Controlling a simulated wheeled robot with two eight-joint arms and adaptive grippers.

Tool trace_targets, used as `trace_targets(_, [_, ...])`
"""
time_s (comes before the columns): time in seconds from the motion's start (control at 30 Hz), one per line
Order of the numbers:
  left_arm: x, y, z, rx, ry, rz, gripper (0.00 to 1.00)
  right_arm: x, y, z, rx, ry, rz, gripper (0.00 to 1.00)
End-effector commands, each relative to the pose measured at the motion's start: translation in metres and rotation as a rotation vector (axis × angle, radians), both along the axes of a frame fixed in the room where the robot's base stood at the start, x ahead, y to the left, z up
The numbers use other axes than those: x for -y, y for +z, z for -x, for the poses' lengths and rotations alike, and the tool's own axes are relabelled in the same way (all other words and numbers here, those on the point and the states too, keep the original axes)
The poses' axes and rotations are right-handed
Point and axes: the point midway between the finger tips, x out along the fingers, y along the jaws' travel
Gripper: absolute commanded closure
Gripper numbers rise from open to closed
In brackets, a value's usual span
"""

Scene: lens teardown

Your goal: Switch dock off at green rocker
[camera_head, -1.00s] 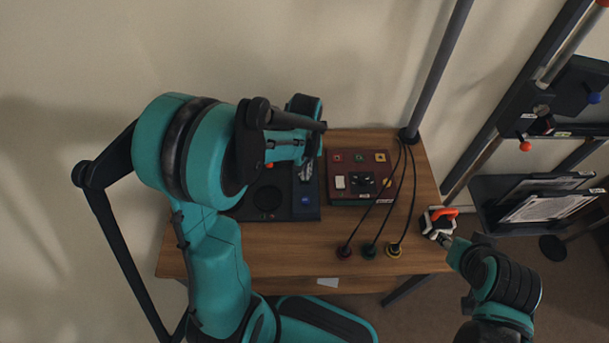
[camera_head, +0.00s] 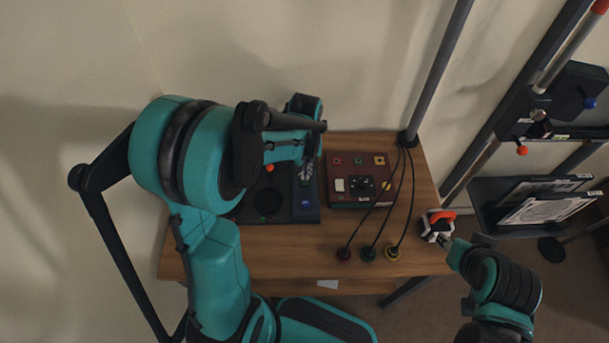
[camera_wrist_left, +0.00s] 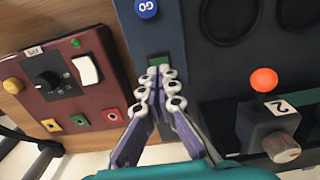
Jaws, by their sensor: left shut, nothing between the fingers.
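The dock (camera_head: 238,213) is a dark panel at the table's back left, partly hidden by my left arm. It also shows in the left wrist view (camera_wrist_left: 215,70), with a blue GO button (camera_wrist_left: 146,8) on its side strip. A small green part, seemingly the green rocker (camera_wrist_left: 158,61), shows on that strip just beyond my left fingertips; they partly cover it. My left gripper (camera_wrist_left: 160,82) is shut and empty, pointing down at the strip. Whether it touches the green part I cannot tell. My right gripper (camera_head: 444,239) is at the table's right edge, its fingers too small to judge.
A maroon box (camera_wrist_left: 75,85) with a black knob, white switch and coloured sockets stands beside the dock. Several cables with coloured plugs (camera_head: 369,253) lie in front of it. A white-and-orange item (camera_head: 438,222) is by my right gripper. A grey post (camera_head: 436,70) rises behind.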

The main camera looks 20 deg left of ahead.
Motion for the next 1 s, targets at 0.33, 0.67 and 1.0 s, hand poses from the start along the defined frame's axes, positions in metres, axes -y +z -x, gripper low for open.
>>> trace_targets(0.33, [0.0,0.033,0.0,0.0,0.0,0.0,1.0,0.0,0.025,0.0,0.0,0.0,0.0,0.6])
trace_targets(0.67, [0.0,0.046,0.0,0.0,0.0,0.0,1.0,0.0,0.035,0.0,0.0,0.0,0.0,0.6])
trace_targets(1.0, [0.0,0.046,0.0,0.0,0.0,0.0,1.0,0.0,0.035,0.0,0.0,0.0,0.0,0.6])
